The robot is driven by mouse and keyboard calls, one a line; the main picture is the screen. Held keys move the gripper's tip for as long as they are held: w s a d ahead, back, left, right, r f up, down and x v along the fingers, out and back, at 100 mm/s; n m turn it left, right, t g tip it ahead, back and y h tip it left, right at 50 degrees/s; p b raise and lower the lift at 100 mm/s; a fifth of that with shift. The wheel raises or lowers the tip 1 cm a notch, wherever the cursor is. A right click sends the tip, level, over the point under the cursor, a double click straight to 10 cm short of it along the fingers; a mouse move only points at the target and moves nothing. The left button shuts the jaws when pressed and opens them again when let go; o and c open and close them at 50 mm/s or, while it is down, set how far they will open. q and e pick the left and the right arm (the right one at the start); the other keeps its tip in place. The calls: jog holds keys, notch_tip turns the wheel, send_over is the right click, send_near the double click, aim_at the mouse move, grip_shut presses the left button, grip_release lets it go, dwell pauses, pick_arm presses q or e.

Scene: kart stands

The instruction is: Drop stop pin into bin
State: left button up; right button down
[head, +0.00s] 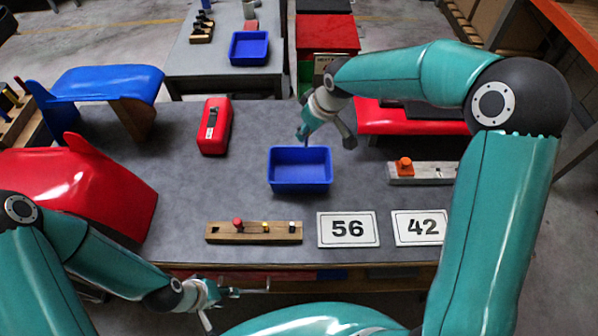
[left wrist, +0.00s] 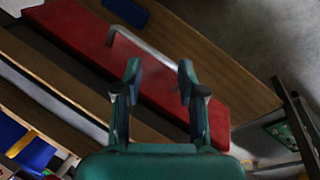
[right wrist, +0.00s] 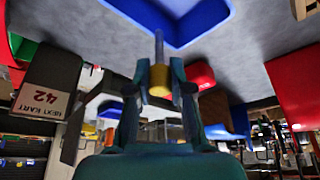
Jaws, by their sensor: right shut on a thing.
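My right gripper (head: 304,134) is over the table at the far edge of the blue bin (head: 300,185). In the right wrist view it is shut on the stop pin (right wrist: 159,82), which has a brass-yellow collar and a thin grey shaft. The shaft points towards the bin (right wrist: 175,38), whose rim fills the top of that view. In the head view the pin is too small to make out clearly. The bin looks empty. My left gripper (head: 214,303) is low by the table's front edge. In the left wrist view it is open and empty (left wrist: 159,72).
A wooden block (head: 215,238) with several small pegs lies in front of the bin, beside number cards 56 (head: 348,229) and 42 (head: 420,227). A pale bar (head: 438,174) with an orange knob lies right. A red case (head: 214,126) stands left. A second blue bin (head: 249,48) is further back.

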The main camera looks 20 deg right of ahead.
aim_at(306, 147)
jog(key=shift+f+b, duration=1.75)
jog(key=shift+f, duration=1.15)
jog(key=c, duration=1)
grip_release()
jog(key=shift+o, duration=0.2)
jog(key=v, duration=1.2)
jog(key=shift+s+f, duration=0.1)
jog(key=shift+f, duration=0.05)
